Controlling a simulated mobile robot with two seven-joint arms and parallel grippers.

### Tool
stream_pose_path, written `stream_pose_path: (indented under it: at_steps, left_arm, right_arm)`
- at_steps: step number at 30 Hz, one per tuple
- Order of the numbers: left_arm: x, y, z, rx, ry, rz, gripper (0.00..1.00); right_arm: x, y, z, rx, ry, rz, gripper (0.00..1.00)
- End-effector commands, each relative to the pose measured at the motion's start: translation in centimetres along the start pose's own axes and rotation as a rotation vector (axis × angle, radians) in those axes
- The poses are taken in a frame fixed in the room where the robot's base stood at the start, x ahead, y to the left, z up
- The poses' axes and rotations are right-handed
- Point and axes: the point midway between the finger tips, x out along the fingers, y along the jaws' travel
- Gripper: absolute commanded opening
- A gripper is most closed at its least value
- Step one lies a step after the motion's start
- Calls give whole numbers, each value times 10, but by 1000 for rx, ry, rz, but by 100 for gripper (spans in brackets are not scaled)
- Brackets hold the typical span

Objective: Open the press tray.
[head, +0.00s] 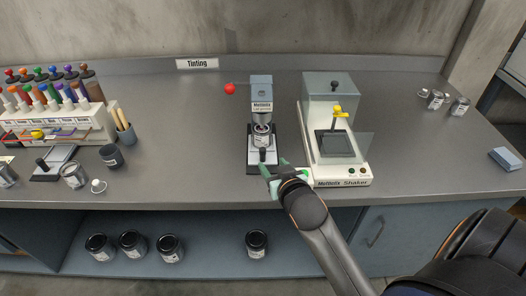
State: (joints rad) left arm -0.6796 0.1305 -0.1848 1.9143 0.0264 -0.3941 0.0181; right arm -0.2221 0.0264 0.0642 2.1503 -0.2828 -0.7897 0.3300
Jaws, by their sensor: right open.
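The grey press (261,88) stands on the counter near the middle, with a red ball-ended lever (230,89) at its left. At its base is the pale press tray (255,157), with a dark upright knob (263,156) at the front. A can-like thing sits under the press head above the tray. My right gripper (271,172), with green fingers, is open at the front of the tray, close to the knob. I cannot tell whether it touches the knob. My left gripper is not in view.
A shaker (343,174) with a clear cover and yellow clamp stands just right of the press. A colorant rack (50,120), brush cup and small cans are at left. Small tins (436,100) and a blue block (505,159) are at right. Dark cans sit on the shelf below.

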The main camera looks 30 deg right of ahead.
Motion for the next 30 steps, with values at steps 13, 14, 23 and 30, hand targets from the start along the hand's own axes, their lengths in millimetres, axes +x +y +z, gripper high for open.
stream_pose_path:
  at_steps: [13, 14, 23, 30]
  left_arm:
    - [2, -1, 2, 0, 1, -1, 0]
    - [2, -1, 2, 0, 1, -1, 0]
    - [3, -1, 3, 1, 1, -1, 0]
    - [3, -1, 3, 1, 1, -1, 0]
  right_arm:
    - [81, 0, 0, -1, 0, -1, 57]
    - [85, 0, 0, -1, 0, 0, 57]
    - [108, 0, 0, -1, 0, -1, 57]
    - [110, 0, 0, -1, 0, -2, 57]
